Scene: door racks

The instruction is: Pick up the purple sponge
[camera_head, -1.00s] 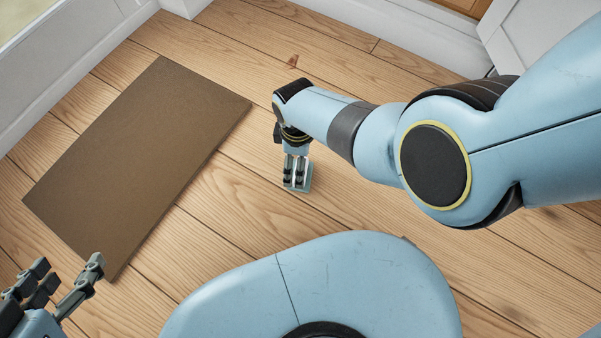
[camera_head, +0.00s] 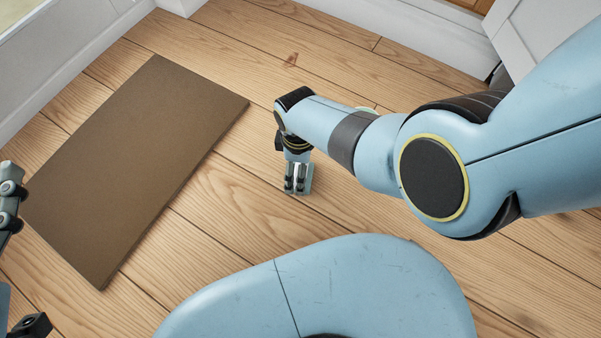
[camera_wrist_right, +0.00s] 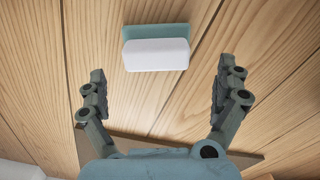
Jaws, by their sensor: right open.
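In the right wrist view a small block with a pale, nearly white face and a teal layer (camera_wrist_right: 157,47) lies on the wooden floor. It is the only sponge-like thing in view, and no clear purple shows on it. My right gripper (camera_wrist_right: 160,72) is open, its fingers spread to either side of and short of the block, with nothing between them. In the head view my right gripper (camera_head: 297,189) points down at the floor; a teal edge shows beside its fingers. My left gripper (camera_head: 14,250) is partly cut off at the left edge, and its opening is unclear.
A flat brown board (camera_head: 135,165) lies on the floor left of my right gripper; its edge also shows in the wrist view (camera_wrist_right: 255,158). White walls and skirting (camera_head: 380,35) bound the floor at the back and left. Bare floor surrounds my right gripper.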

